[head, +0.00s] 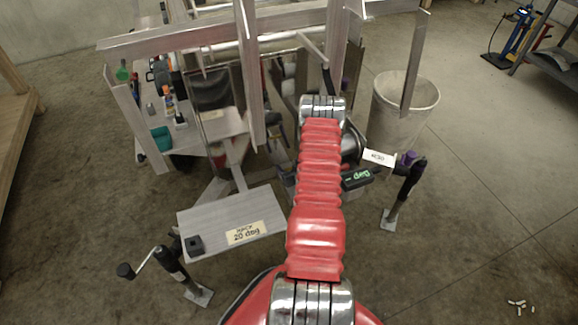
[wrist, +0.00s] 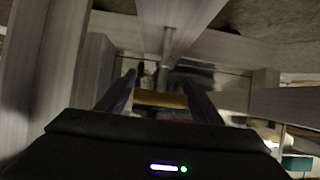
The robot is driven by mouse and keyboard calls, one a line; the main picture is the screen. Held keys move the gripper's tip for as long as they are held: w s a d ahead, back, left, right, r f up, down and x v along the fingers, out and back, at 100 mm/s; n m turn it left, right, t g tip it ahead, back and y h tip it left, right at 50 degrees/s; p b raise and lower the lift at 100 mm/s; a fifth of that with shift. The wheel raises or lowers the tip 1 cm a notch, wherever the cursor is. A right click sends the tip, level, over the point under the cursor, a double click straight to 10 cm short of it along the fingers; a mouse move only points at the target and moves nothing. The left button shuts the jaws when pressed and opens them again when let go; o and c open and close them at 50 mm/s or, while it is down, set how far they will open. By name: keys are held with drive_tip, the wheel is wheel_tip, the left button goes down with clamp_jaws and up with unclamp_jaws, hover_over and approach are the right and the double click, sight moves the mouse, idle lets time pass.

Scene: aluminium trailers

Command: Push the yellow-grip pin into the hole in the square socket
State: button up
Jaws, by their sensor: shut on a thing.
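My gripper (wrist: 160,84) shows in the wrist view with its two dark fingers pointing away from the camera. A yellow-orange piece, the pin's grip (wrist: 161,100), lies across between the fingers, and they are shut on it. The pin's shaft and tip cannot be made out. In the head view my red-sleeved arm reaches forward to the metal frame, and I cannot make out the gripper there. A small black square block (head: 195,245), which looks like the square socket, sits on the left of a grey plate (head: 215,222) labelled "20 deg". No socket can be made out in the wrist view.
Aluminium beams (head: 250,75) surround the arm's far end; beams (wrist: 65,65) also crowd the wrist view. A grey bin (head: 405,105) stands right of the arm. A shelf with bottles (head: 168,100) is at left. Open floor lies at right.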

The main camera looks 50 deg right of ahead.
drive_tip(key=shift+f, duration=1.55)
drive_tip(key=shift+r, duration=0.15)
idle(0.3)
drive_tip(key=shift+r, duration=0.35)
drive_tip(key=shift+r, duration=0.1)
drive_tip(key=shift+r, duration=0.5)
drive_tip(key=shift+r, duration=0.2)
drive_tip(key=shift+r, duration=0.5)
drive_tip(key=shift+r, duration=0.2)
drive_tip(key=shift+r, duration=0.5)
